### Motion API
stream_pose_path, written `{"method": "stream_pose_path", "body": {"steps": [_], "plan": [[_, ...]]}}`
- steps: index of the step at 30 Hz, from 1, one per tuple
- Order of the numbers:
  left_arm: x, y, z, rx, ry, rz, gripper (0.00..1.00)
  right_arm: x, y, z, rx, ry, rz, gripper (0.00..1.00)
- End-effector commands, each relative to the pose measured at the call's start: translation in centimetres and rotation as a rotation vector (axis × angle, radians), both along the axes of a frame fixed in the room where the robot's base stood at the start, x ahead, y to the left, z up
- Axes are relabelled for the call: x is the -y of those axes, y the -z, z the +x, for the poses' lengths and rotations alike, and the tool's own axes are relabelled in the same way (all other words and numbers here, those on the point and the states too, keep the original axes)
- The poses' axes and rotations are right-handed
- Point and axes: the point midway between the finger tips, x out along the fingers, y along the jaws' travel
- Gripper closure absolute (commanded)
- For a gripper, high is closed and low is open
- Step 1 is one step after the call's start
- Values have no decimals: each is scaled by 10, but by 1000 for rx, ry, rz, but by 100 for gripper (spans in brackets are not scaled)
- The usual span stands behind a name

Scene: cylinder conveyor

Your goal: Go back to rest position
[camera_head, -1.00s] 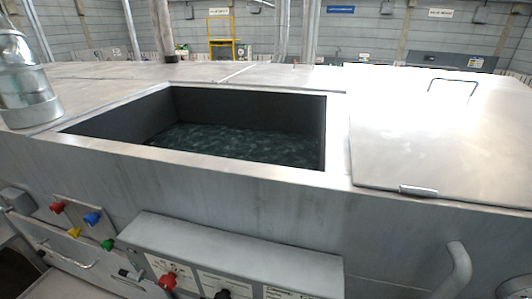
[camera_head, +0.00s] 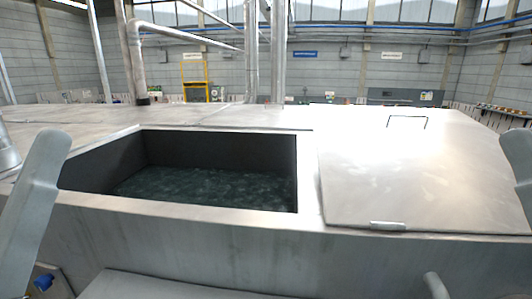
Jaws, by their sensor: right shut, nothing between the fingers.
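A grey part of my right arm with its gripper (camera_head: 519,165) shows at the right edge, cut off by the frame. It is beside the closed metal lid, and nothing is seen held in it. A grey link of my left arm stands tilted at the left edge, in front of the tank. The left gripper itself is not in view. The metal tank (camera_head: 220,221) has an open rectangular basin of dark liquid (camera_head: 205,187) in the middle.
A flat metal lid (camera_head: 410,175) with a handle covers the right part of the tank top. A metal cylinder shape (camera_head: 7,160) stands at the left edge. A pipe stub (camera_head: 434,286) sticks out at the front. A yellow frame (camera_head: 194,80) stands far behind.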

Motion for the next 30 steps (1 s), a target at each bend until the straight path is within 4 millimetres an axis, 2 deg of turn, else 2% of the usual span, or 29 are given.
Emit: {"method": "stream_pose_path", "body": {"steps": [1,6,10,13,30], "plan": [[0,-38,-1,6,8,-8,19,0,-36,0,-1,0,0,100],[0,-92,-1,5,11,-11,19,0,-92,-1,3,0,0,100],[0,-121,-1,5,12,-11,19,0,-121,-1,2,0,0,100],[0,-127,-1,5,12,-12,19,0,-127,0,2,0,0,100],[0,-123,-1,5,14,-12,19,0,-123,0,1,0,0,100]]}}
